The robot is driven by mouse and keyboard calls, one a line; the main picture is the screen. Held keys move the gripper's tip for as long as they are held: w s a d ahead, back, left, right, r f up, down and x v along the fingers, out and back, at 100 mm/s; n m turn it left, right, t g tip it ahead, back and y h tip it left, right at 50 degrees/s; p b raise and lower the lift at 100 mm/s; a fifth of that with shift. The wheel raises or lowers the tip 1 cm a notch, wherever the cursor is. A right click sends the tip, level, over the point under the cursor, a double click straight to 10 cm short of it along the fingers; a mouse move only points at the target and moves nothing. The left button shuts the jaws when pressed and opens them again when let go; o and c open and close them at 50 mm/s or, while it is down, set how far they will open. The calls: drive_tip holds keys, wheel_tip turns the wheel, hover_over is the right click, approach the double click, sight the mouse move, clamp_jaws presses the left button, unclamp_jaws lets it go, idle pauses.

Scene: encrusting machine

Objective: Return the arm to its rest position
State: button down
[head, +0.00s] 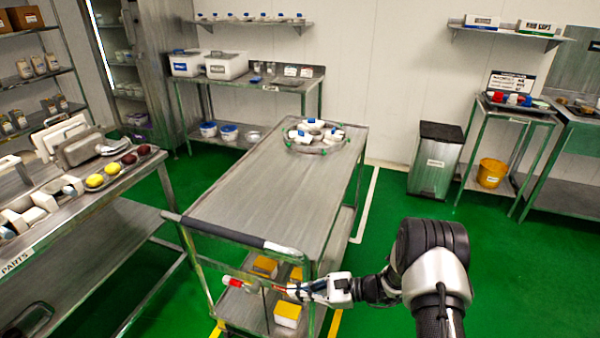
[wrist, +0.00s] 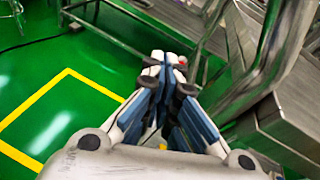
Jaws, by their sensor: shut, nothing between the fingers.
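My gripper (head: 292,290) is at the end of my arm, low in front of the near end of the steel cart (head: 290,190) in the head view. It points left, below the level of the cart's top. In the wrist view my gripper (wrist: 164,64) has its blue and white fingers brought together at the tips, with nothing held between them. A small red and white item (head: 235,283) shows just left of the fingertips in the head view. I cannot tell whether it touches them.
The cart's dark push handle (head: 235,233) is close above my gripper. Yellow-topped boxes (head: 288,313) sit on its lower shelf. A parts table (head: 75,215) stands left, a grey bin (head: 435,160) behind right. Green floor right of the cart is open. Yellow floor lines (wrist: 66,72) show in the wrist view.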

drive_tip(key=s+d+r+n+g+h, duration=0.1)
drive_tip(key=s+r+n+h, duration=0.2)
drive_tip(key=r, duration=0.4)
drive_tip(key=s+d+r+n+g+h, duration=0.1)
drive_tip(key=s+r+n, duration=0.3)
drive_tip(key=s+r, duration=0.3)
drive_tip(key=s+r+n+g+h, duration=0.1)
drive_tip(key=s+r+n+h, duration=0.15)
drive_tip(key=r, duration=0.55)
drive_tip(key=s+d+r+n+t+h, duration=0.2)
drive_tip(key=s+d+r+n+h, duration=0.2)
drive_tip(key=s, duration=0.5)
drive_tip(key=s+d+r+n+t+h, duration=0.3)
drive_tip(key=s+d+r+n+h, duration=0.1)
drive_tip(key=s+d, duration=0.4)
drive_tip(key=shift+s+d+r+t, duration=0.2)
drive_tip(key=shift+s+d+t, duration=0.1)
drive_tip(key=shift+s, duration=0.1)
